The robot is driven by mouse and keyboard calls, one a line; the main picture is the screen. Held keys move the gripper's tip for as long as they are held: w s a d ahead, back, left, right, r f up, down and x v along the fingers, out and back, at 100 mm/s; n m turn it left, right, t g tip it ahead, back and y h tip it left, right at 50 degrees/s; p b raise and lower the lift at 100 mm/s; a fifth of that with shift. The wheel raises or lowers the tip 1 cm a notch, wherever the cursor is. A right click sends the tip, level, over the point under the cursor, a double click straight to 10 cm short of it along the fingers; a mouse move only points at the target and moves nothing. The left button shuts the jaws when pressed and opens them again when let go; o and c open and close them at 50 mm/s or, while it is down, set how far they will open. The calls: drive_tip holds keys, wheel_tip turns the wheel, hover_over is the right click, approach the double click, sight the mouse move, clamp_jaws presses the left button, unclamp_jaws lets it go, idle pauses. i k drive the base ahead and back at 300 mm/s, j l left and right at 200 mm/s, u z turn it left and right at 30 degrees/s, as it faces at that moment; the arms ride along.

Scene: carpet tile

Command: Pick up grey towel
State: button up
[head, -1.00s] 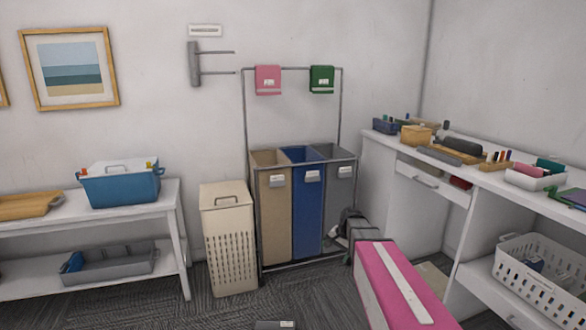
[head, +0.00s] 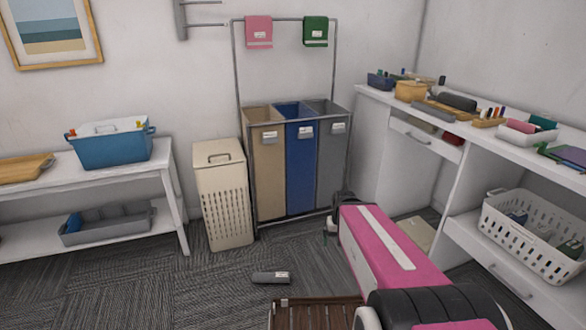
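A small grey bundle with a pale label (head: 270,277), which looks like the grey towel, lies on the carpet in front of the bins. Its fold is too small to make out. My gripper (head: 331,230) is at the far end of my pink arm, in front of the grey bin. It is above and to the right of the grey bundle, apart from it. The gripper is small, dark and partly hidden by my arm, so its opening cannot be made out.
A brown slatted wooden thing (head: 316,314) is at the bottom edge, close to the bundle. A beige hamper (head: 222,196) and tan, blue and grey bins (head: 300,165) stand behind. A pink towel (head: 259,32) and green towel (head: 316,31) hang above. Carpet left of the bundle is clear.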

sight(277, 277)
drive_tip(key=k+l+u, duration=0.15)
drive_tip(key=l, duration=0.3)
drive_tip(key=k+l+u, duration=0.2)
drive_tip(key=l, duration=0.25)
drive_tip(key=l+u, duration=0.15)
drive_tip(key=l, duration=0.25)
drive_tip(key=k+l+u, duration=0.15)
drive_tip(key=l, duration=0.25)
drive_tip(key=k, duration=0.1)
